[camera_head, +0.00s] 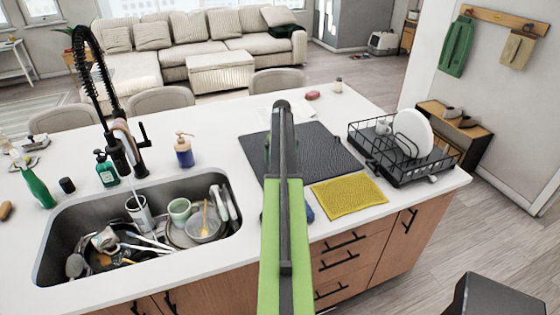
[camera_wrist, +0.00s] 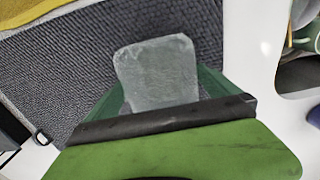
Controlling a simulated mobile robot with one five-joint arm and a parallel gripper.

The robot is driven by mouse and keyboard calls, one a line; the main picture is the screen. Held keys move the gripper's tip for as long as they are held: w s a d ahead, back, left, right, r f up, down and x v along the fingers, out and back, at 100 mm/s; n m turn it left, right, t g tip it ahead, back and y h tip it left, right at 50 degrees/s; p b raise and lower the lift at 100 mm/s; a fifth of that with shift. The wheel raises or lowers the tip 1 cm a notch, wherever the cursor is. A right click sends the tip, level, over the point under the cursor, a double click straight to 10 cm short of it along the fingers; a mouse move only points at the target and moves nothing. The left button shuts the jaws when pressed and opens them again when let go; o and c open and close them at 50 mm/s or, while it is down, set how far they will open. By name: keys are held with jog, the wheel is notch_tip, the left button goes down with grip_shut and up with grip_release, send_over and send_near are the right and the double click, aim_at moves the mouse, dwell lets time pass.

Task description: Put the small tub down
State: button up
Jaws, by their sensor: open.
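The small tub (camera_wrist: 157,68) is a pale grey, cloudy block shape in the wrist view, over the dark ribbed mat (camera_wrist: 70,75). My gripper (camera_wrist: 162,92) is open, with a dark green finger showing on each side of the tub's near end. I cannot tell from this view whether the tub rests on the mat. In the head view my arm reaches over the dark mat (camera_head: 330,150) on the island. It hides the tub and the gripper there.
A black dish rack (camera_head: 445,160) with a white plate (camera_head: 413,133) stands right of the mat. A yellow cloth (camera_head: 348,197) lies at the mat's front edge. The sink (camera_head: 60,225), full of dishes, is left. A soap bottle (camera_head: 184,152) stands behind it. White counter is clear between sink and mat.

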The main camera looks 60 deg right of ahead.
notch_tip(320, 180, up, 12)
jog(key=p, duration=1.1)
jog(key=shift+f, duration=0.15)
jog(key=shift+f, duration=0.1)
jog(key=w+a+n, duration=0.1)
jog(key=w+a, duration=0.4)
jog(key=a, duration=0.8)
jog(key=w+a+n, duration=0.2)
jog(key=w+a, duration=0.2)
jog(key=a, duration=0.9)
jog(key=w+a+n, duration=0.1)
jog(key=w+a, duration=0.4)
jog(key=a, duration=0.8)
jog(key=s+a+n, duration=0.1)
jog(key=s+a, duration=0.2)
jog(key=a, duration=1.2)
jog(key=s+a+n, duration=0.2)
jog(key=s+a, duration=0.1)
jog(key=a, duration=1.3)
jog(key=shift+f, duration=0.1)
